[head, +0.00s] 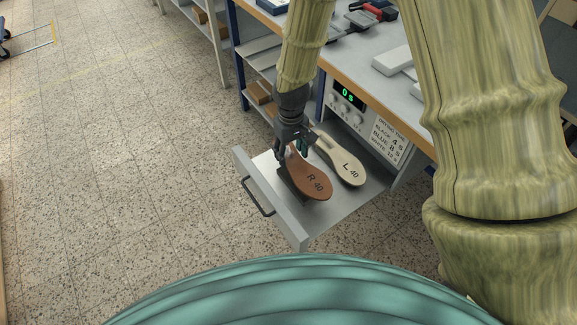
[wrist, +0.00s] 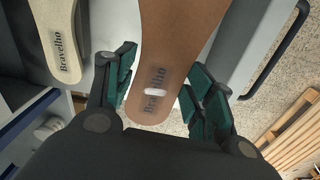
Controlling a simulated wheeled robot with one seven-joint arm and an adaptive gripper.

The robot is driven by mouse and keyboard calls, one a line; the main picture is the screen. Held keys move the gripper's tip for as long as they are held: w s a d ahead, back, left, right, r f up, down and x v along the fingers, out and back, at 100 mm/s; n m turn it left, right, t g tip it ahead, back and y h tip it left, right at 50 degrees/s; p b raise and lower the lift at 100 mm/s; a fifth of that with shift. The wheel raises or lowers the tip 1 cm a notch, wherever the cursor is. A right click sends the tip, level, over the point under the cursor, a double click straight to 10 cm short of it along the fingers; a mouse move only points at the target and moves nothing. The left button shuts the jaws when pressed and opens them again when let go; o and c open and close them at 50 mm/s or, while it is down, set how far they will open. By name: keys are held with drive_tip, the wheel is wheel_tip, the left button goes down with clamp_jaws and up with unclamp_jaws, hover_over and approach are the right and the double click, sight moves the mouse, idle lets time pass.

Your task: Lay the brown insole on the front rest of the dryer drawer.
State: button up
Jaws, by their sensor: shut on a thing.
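The brown insole (head: 312,182), marked "R 40", is over the front part of the open dryer drawer (head: 272,206). My gripper (head: 291,150) is at its narrow heel end, shut on its side edges. In the wrist view, the brown insole (wrist: 178,40) lies between the two green-padded fingers of my gripper (wrist: 160,75), with dark "Bravelho" lettering and a pale spot on it. The dark front rest (head: 288,189) shows partly under the insole's left edge. I cannot tell whether the insole touches it.
A cream insole (head: 347,168) marked "L 40" lies beside the brown one, farther inside the drawer; its rest is hidden. The drawer front has a dark handle (head: 257,198). The dryer display (head: 347,93) reads "0 s". Bare drawer floor lies to the right of the brown insole.

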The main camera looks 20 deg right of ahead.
sight(289, 165)
drive_tip(key=shift+w+a+f+n+b, duration=0.1)
drive_tip(key=shift+a+f+n+b, duration=0.05)
drive_tip(key=shift+f+b, duration=0.45)
drive_tip(key=shift+w+a+f+n+b, duration=0.15)
drive_tip(key=shift+f+b, duration=0.25)
drive_tip(key=shift+f, duration=0.25)
drive_tip(key=shift+s+f+b, duration=0.1)
drive_tip(key=shift+f+b, duration=1.55)
drive_tip(key=shift+b, duration=0.15)
drive_tip(key=shift+f+p, duration=0.75)
drive_tip(key=shift+p, duration=0.8)
idle(1.6)
drive_tip(key=o, duration=1.5)
wheel_tip(289, 165, up, 12)
